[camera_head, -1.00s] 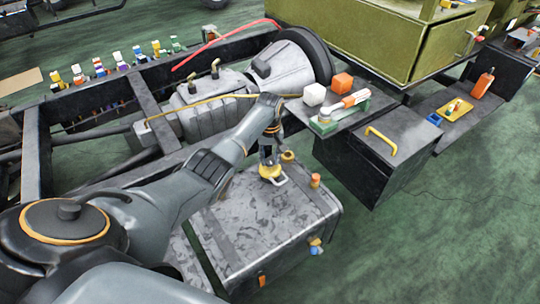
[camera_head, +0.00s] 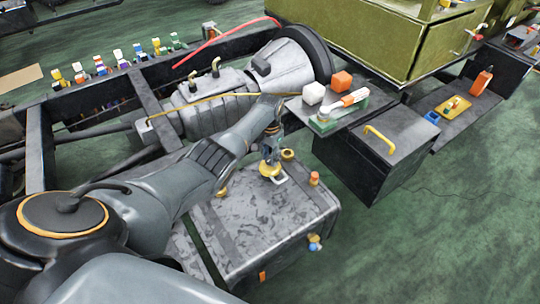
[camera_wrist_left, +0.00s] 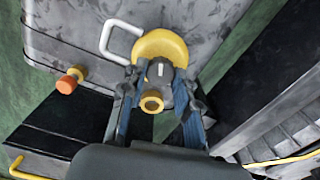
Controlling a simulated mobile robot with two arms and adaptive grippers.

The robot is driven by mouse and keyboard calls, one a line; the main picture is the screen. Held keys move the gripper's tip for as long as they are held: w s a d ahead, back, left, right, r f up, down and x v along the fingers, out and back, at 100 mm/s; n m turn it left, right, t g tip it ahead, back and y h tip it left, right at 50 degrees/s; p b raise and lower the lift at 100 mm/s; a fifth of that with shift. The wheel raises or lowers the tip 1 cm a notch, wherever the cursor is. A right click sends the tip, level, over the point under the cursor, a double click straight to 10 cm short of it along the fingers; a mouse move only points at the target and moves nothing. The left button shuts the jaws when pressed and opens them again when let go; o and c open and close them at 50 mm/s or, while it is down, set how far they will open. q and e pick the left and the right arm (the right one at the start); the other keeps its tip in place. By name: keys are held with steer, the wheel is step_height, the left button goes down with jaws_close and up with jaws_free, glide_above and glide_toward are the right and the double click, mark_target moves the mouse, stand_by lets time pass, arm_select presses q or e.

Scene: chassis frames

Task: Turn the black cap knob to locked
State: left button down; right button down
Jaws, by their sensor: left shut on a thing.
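The black cap knob (camera_wrist_left: 160,73) is a dark knob with a short white mark, set on a round yellow cap (camera_wrist_left: 160,46) on top of the grey tank. The white mark points toward the top of the left wrist view. The yellow cap (camera_head: 268,169) also shows in the head view. My left gripper (camera_head: 270,155) comes down from above, with its fingers (camera_wrist_left: 158,100) on both sides of the knob and shut on it. A white U-shaped loop (camera_wrist_left: 119,40) stands beside the yellow cap. My right gripper is in neither view. I see no readable locked marking.
A black box with a yellow handle (camera_head: 380,141) and a shelf with blocks (camera_head: 342,98) stand to the right. Green floor is clear at lower right.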

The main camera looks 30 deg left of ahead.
mark_target(270, 159)
arm_select(q)
steer(key=shift+m, duration=2.2)
steer(key=c, duration=1)
jaws_free()
step_height(270, 159, up, 12)
